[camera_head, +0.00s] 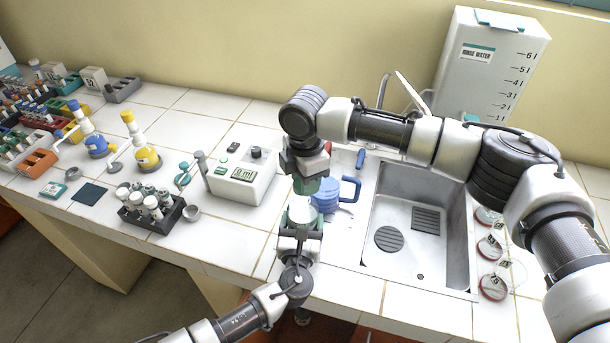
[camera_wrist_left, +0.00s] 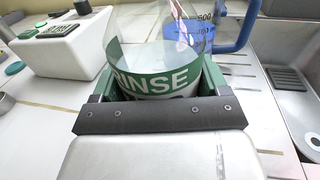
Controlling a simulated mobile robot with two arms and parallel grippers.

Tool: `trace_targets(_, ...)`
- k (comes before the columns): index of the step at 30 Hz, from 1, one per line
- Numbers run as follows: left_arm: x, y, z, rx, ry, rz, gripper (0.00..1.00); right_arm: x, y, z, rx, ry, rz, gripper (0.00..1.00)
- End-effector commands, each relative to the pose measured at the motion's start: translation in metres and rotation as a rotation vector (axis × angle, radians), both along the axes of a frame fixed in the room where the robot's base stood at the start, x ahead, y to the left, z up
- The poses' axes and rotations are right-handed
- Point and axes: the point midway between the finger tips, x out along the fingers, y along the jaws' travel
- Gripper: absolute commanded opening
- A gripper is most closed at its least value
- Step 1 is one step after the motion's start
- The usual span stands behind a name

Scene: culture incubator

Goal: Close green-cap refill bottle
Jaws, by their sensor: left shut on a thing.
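The refill bottle (camera_head: 300,211) is a clear vessel with a green band. It stands upright at the counter's front, left of the sink. In the left wrist view the bottle (camera_wrist_left: 160,80) shows the word RINSE, and its top is out of frame. My left gripper (camera_head: 300,232) is shut around its lower part from the front. My right gripper (camera_head: 307,180) points down just above the bottle. Dark green shows at its tips, but I cannot tell whether this is the cap or the fingers. It hides the bottle's top.
A blue jug (camera_head: 347,190) with a handle stands close behind the bottle. A white device (camera_head: 242,177) with a display is to the left. The sink (camera_head: 420,225) is to the right.

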Motion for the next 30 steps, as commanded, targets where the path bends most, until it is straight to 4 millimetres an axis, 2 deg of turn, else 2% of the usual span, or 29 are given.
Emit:
trace_targets(16,0.0,0.0,0.0,0.0,-0.001,0.0,0.32,0.0,0.0,-0.002,0.0,-0.001,-0.001,0.14)
trace_targets(25,0.0,0.0,0.0,0.0,-0.001,0.0,0.32,0.0,0.0,-0.017,0.0,0.001,-0.001,0.14)
trace_targets(30,0.0,0.0,0.0,0.0,-0.001,0.0,0.32,0.0,0.0,-0.019,0.0,-0.001,-0.001,0.14)
